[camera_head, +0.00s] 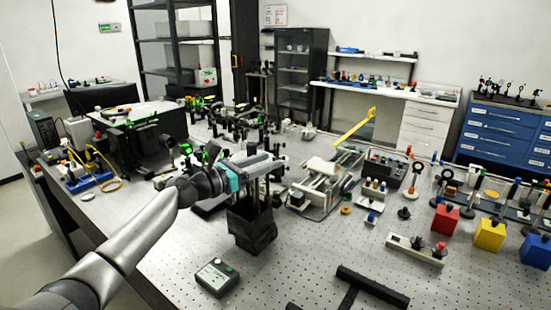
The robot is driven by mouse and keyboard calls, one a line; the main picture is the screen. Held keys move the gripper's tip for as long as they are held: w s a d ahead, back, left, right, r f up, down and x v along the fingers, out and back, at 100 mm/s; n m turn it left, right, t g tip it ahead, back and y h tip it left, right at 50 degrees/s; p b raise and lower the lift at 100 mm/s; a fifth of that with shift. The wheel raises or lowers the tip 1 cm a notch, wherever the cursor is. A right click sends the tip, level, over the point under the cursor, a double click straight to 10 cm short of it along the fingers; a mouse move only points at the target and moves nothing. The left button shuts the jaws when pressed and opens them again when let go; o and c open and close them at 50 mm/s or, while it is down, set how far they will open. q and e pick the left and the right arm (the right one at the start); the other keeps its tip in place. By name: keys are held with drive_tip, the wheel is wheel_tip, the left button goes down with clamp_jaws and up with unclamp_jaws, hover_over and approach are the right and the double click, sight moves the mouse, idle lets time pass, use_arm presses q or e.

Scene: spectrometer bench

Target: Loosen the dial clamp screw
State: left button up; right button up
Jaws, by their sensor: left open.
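My left arm reaches in from the left over the bench, and my left gripper (268,165) is at its end, past a teal band. It is open, above and beside a black box-like stand (252,226) and among dark optical posts. The fingertips blend into the hardware behind them, so I cannot tell whether they touch anything. I cannot make out the dial or its clamp screw; they are too small or hidden behind the gripper. My right gripper is not in view.
The perforated bench (190,262) is crowded with optics. A white slide assembly (318,188) stands right of the gripper. A small control box (216,277) lies in front. Red (445,219), yellow (489,235) and blue (536,251) blocks stand at right.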

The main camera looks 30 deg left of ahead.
sight(276, 158)
use_arm(q)
drive_tip(key=shift+x, duration=1.7)
drive_tip(key=shift+c, duration=0.2)
clamp_jaws()
